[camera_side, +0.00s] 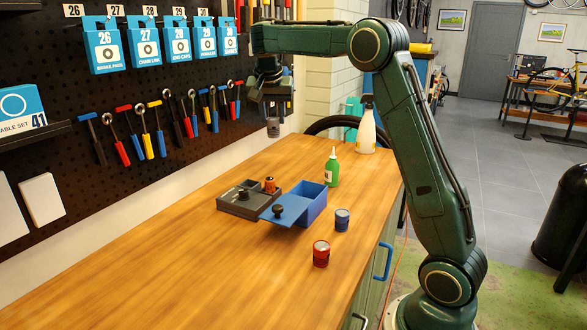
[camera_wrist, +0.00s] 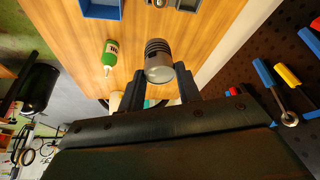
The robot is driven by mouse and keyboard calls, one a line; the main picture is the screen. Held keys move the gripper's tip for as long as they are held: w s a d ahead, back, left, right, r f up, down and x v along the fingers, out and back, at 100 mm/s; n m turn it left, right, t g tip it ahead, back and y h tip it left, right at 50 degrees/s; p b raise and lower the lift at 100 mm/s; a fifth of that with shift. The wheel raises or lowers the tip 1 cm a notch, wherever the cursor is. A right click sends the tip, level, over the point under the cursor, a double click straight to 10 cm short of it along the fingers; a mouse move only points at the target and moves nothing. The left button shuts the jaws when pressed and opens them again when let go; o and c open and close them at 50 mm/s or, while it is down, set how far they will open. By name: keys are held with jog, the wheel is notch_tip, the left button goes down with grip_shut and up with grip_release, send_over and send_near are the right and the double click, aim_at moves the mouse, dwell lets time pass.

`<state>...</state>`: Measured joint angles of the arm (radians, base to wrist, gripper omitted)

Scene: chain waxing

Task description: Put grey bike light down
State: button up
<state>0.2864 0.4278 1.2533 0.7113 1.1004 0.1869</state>
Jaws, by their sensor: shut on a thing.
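My gripper (camera_side: 275,108) is high above the back part of the wooden bench, close to the pegboard wall. It is shut on the grey bike light (camera_side: 273,127), a small grey cylinder that hangs below the fingers, clear of the bench top. In the wrist view the grey bike light (camera_wrist: 158,62) shows between the two dark fingers (camera_wrist: 163,88), with its ribbed dark end pointing away from the gripper. The fingers' contact with it is partly hidden.
A grey tray (camera_side: 238,207) holds an orange light (camera_side: 269,185). Beside it is a blue box (camera_side: 312,196) with a blue lid (camera_side: 290,212) askew. A blue light (camera_side: 342,219), red light (camera_side: 321,253), green bottle (camera_side: 332,170) and white bottle (camera_side: 366,132) stand on the bench (camera_side: 180,260). The front left is clear.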

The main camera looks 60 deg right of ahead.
jog(key=s+a+m+g, duration=0.1)
jog(key=s+m+g, duration=0.1)
jog(key=s+m, duration=0.5)
jog(key=s, duration=0.3)
jog(key=shift+a+g, duration=0.35)
jog(key=shift+g, duration=0.05)
jog(key=shift+s, duration=0.1)
notch_tip(320, 180, down, 16)
jog(key=shift+r, duration=0.2)
jog(key=shift+f, duration=2.1)
jog(key=shift+f, duration=0.15)
jog(key=o, duration=0.8)
